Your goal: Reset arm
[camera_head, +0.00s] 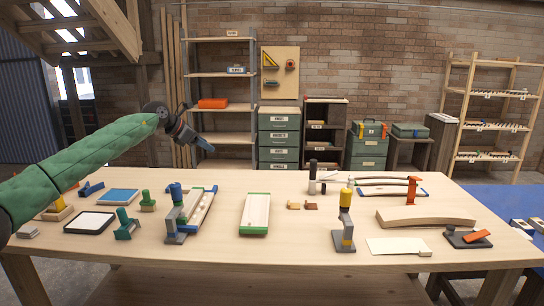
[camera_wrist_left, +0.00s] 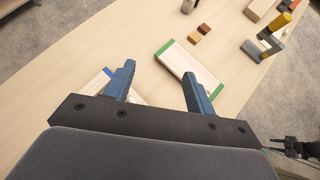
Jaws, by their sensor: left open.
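My left arm comes in from the left in the head view, in a green sleeve. My left gripper (camera_head: 196,141) is raised above the back left of the table (camera_head: 300,255). In the left wrist view its two blue fingers (camera_wrist_left: 158,85) stand wide apart with nothing between them. A pale board with green ends (camera_head: 255,213) lies flat on the table below; it also shows just beyond the fingers in the left wrist view (camera_wrist_left: 185,65). My right gripper is not seen in the head view.
A blue and grey stand (camera_head: 175,220) and a yellow-topped stand (camera_head: 344,225) rise from the table. A curved wooden piece (camera_head: 425,218) lies at right. A black-framed tray (camera_head: 90,222) lies at left. Shelves (camera_head: 222,75) and green drawers (camera_head: 279,140) stand behind. The air around the gripper is clear.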

